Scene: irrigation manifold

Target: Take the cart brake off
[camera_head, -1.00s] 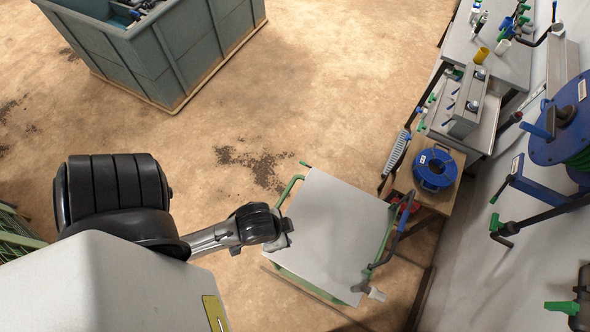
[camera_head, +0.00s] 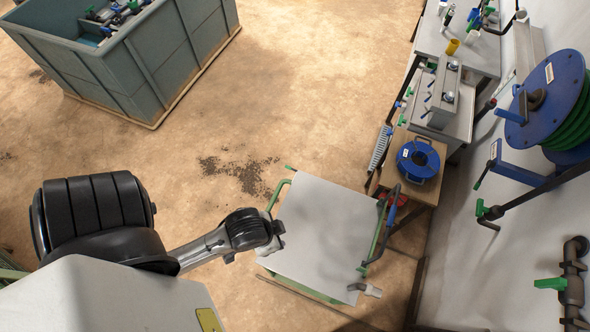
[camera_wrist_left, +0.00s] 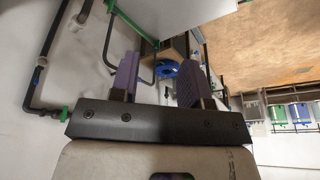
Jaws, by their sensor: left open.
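The cart (camera_head: 325,225) stands in the lower middle of the head view, with a flat grey top and a green frame. I cannot tell which part is the brake. My left gripper (camera_head: 277,240) is at the cart's left edge; I cannot tell if it touches. In the left wrist view its purple fingers (camera_wrist_left: 160,82) are apart with nothing between them, and the cart's top (camera_wrist_left: 175,15) shows beyond. My right gripper is out of view.
A workbench, wall pipes and a large hose reel (camera_head: 545,100) line the right wall. A blue-grey crate (camera_head: 150,65) stands far left. The floor between is clear.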

